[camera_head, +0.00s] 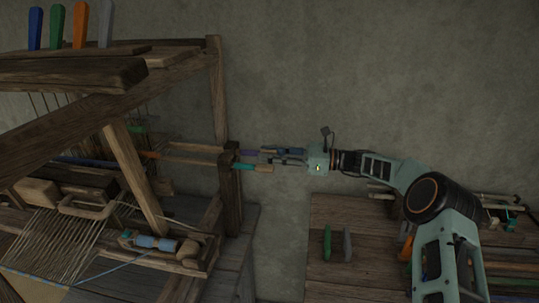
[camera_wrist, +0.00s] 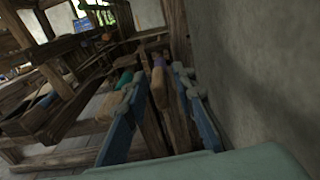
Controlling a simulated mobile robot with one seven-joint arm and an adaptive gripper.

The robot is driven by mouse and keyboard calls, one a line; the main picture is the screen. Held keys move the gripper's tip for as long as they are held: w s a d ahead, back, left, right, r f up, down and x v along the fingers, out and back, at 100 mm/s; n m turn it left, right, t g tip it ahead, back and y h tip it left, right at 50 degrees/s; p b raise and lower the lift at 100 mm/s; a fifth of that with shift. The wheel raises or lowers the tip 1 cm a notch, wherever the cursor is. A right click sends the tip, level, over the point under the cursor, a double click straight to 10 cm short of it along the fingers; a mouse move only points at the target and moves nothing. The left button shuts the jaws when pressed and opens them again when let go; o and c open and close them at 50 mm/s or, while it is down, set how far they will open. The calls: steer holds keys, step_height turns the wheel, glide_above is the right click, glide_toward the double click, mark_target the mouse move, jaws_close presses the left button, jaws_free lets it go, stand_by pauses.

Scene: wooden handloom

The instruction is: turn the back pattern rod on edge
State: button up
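Two thin wooden rods stick out to the right from the loom's side post. The farther one, the back pattern rod, has a purple band (camera_head: 249,153). The nearer rod has a teal band (camera_head: 243,167) and a pale wooden end. My gripper (camera_head: 268,156) reaches in from the right, level with the rod ends. In the wrist view my gripper (camera_wrist: 158,78) is open, with one blue finger on each side of the purple-banded rod's wooden end (camera_wrist: 159,90). The teal-banded rod (camera_wrist: 121,92) lies outside the left finger. Contact with the rod cannot be told.
The loom's post (camera_head: 229,190) stands just left of the gripper. The grey wall (camera_head: 370,80) is close behind. A wooden bench (camera_head: 335,275) at lower right holds a green piece (camera_head: 327,242) and a grey piece (camera_head: 347,244). A blue shuttle-like piece (camera_head: 155,242) lies on the loom.

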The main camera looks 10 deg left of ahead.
steer(key=d, duration=1.2)
steer(key=shift+w, duration=0.35)
